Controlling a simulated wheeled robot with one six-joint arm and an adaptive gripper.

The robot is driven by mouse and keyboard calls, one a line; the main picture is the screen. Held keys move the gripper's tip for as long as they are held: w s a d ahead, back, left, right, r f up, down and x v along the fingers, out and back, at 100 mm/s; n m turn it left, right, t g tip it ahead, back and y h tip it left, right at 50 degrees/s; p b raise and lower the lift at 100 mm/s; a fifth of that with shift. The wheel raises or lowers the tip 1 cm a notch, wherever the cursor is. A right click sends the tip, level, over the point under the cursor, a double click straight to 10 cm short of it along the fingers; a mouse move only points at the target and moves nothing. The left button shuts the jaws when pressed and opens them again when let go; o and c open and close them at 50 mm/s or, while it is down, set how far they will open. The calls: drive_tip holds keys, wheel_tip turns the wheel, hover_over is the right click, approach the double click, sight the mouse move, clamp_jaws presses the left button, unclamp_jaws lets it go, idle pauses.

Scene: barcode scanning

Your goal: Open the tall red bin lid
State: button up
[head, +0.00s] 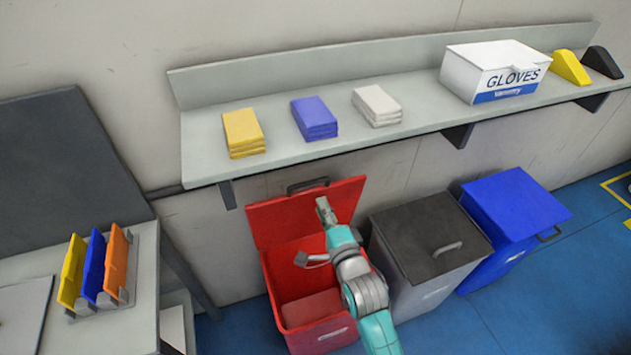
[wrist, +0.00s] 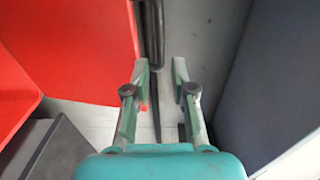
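The tall red bin (head: 306,283) stands against the wall at the left of the bin row. Its red lid (head: 283,218) is raised, leaning back toward the wall, and the inside of the bin shows. The dark lid handle (head: 308,185) is at the lid's upper edge. My gripper (head: 322,206) is in front of the raised lid, just below the handle. In the wrist view my gripper (wrist: 160,72) has its two fingers apart with nothing held. The red lid (wrist: 85,50) is at the left there, and a dark bar, likely the handle (wrist: 153,45), lies beyond the fingertips.
A grey bin with a dark lid (head: 425,235) and a blue bin (head: 515,205) stand shut to the right. A wall shelf (head: 205,155) above carries folded cloths and a gloves box (head: 495,72). A side table (head: 145,290) stands at the left.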

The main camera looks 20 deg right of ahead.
sight(310, 183)
drive_tip(key=w, duration=1)
drive_tip(key=shift+f, duration=0.1)
clamp_jaws()
